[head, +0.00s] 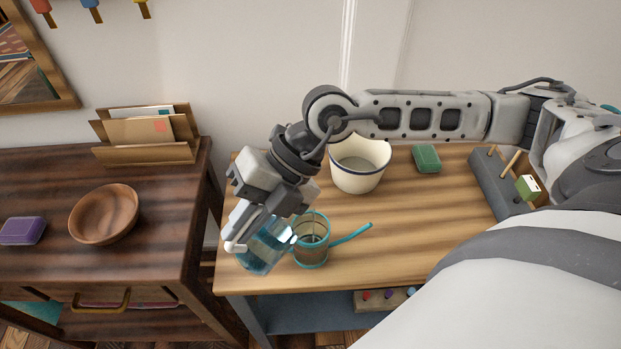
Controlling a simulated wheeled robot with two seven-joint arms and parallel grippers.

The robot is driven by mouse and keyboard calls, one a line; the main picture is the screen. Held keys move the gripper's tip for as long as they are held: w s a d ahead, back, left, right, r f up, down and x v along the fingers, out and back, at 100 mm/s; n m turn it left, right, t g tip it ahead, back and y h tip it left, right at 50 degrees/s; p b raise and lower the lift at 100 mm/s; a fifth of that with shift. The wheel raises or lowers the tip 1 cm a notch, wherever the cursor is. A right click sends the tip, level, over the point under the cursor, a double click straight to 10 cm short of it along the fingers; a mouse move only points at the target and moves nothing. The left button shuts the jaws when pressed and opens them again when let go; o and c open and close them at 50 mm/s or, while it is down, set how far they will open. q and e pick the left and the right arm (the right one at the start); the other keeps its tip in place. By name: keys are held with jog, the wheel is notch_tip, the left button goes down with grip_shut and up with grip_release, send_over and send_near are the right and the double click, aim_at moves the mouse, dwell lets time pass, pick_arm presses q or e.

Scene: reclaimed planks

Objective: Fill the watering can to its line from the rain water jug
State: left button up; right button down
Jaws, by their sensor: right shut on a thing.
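My right gripper (256,226) is shut on the clear jug (262,253), which holds bluish water. The jug is at the front left of the light wooden table and looks tilted toward the watering can. The watering can (311,251) stands upright just right of the jug, with a teal rim and a teal spout pointing right. The jug's mouth is close to the can's left rim; I cannot tell whether they touch or whether water is flowing. The can's fill line and water level cannot be made out. My left gripper is not in view.
A white pot (358,182) with a dark rim stands behind the can. A green block (426,158) and a grey holder (494,180) are to the right. The dark table at left bears a wooden bowl (104,214), a purple block (22,230) and a letter rack (146,150).

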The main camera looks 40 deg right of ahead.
pick_arm(q)
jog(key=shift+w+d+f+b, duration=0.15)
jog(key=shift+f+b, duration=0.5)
jog(key=shift+b, duration=0.7)
pick_arm(e)
jog(key=shift+d+y, duration=0.35)
jog(key=shift+y, duration=0.45)
dwell(1.5)
pick_arm(q)
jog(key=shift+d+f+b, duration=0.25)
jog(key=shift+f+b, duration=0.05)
jog(key=shift+b, duration=0.6)
pick_arm(e)
jog(key=shift+d+r+y, duration=0.4)
jog(key=shift+r+y, duration=0.25)
jog(key=shift+y, duration=0.05)
dwell(2.8)
